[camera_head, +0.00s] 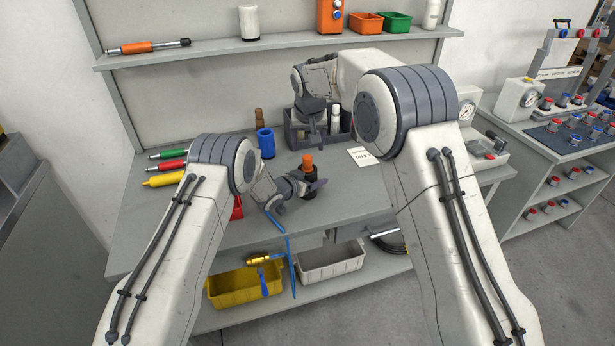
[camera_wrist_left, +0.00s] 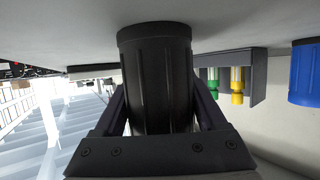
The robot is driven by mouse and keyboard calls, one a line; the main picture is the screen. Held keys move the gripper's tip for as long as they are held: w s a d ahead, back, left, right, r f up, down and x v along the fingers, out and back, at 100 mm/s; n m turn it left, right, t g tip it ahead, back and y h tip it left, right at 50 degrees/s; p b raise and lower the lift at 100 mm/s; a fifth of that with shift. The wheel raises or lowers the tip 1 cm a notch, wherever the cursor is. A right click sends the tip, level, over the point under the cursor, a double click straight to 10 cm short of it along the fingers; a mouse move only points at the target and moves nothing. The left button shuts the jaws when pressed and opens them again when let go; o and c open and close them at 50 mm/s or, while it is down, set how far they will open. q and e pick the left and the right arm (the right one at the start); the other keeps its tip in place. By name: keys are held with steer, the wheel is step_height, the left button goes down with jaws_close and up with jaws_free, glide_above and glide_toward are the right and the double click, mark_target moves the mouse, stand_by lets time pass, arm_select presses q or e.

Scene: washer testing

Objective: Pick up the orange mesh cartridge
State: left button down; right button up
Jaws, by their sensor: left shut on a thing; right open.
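The orange cartridge (camera_head: 308,160) stands upright at the middle of the bench, its top showing above a black ribbed cup (camera_head: 309,174). I cannot make out its mesh. My left gripper (camera_head: 304,187) is shut on the black cup, which fills the space between its fingers in the left wrist view (camera_wrist_left: 155,80). The orange cartridge does not show in that view. My right gripper (camera_head: 313,122) is open, pointing down behind and above the orange cartridge, in front of a dark grey rack (camera_head: 296,138). Its fingers are apart from the cartridge.
A blue cup (camera_head: 266,142) and a brown cartridge (camera_head: 259,118) stand left of the rack. A white cartridge (camera_head: 335,117) stands at the rack. Green, red and yellow tools lie at the bench's left. A paper card (camera_head: 362,156) lies right. Yellow (camera_head: 232,290) and white bins sit below.

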mark_target(308, 159)
steer(key=x, duration=0.9)
steer(key=shift+f, duration=0.15)
jaws_close()
stand_by(1.2)
